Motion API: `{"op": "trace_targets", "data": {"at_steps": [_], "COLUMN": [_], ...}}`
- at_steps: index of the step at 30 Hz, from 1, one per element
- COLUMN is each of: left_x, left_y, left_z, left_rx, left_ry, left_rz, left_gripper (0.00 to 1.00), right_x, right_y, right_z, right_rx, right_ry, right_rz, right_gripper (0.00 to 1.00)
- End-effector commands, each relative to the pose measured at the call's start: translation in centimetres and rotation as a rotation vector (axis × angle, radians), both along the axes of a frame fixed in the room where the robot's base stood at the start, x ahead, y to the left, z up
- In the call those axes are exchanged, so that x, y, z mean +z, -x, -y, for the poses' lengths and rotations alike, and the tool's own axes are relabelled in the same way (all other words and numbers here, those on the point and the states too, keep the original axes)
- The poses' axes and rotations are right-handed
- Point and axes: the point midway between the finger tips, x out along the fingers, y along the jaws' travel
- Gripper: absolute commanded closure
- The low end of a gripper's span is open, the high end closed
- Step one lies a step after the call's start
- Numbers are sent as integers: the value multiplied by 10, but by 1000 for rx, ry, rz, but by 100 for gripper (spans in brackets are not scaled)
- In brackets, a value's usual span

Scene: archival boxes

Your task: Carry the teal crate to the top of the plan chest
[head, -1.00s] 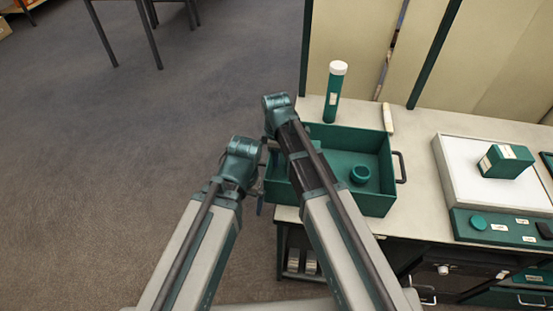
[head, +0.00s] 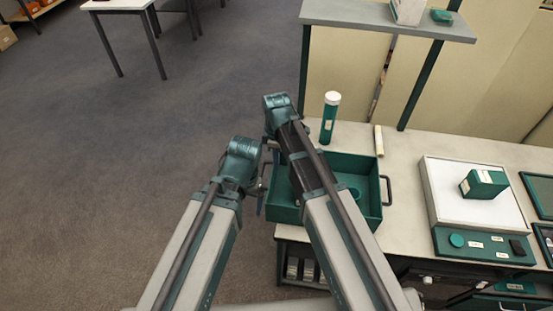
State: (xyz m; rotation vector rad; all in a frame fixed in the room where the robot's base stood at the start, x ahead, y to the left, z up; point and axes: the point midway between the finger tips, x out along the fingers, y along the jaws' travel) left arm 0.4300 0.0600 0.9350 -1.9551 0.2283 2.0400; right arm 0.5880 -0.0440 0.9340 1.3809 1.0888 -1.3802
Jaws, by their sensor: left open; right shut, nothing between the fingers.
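The teal crate (head: 358,165) stands on the pale bench top, with a dark handle at its right end and another at its left end. I cannot identify the plan chest for certain.

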Motion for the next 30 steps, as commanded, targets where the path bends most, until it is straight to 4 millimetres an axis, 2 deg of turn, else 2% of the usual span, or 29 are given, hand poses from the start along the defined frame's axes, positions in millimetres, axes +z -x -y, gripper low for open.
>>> {"op": "trace_targets", "data": {"at_steps": [1,8,14,23,30], "left_x": [8,9,13,5,-19], "left_y": [0,0,0,0,0], "left_z": [0,0,0,0,0], "left_rx": [0,0,0,0,0], "left_ry": [0,0,0,0,0], "left_rz": [0,0,0,0,0], "left_gripper": [0,0,0,0,0], "right_x": [8,9,13,5,-19], "right_y": [0,3,30,26,26], "right_z": [0,3,42,41,40], "right_rx": [0,-1,-4,0,0], "right_ry": [0,0,1,1,1], "right_rz": [0,0,0,0,0], "right_gripper": [100,100,100,100,100]}}
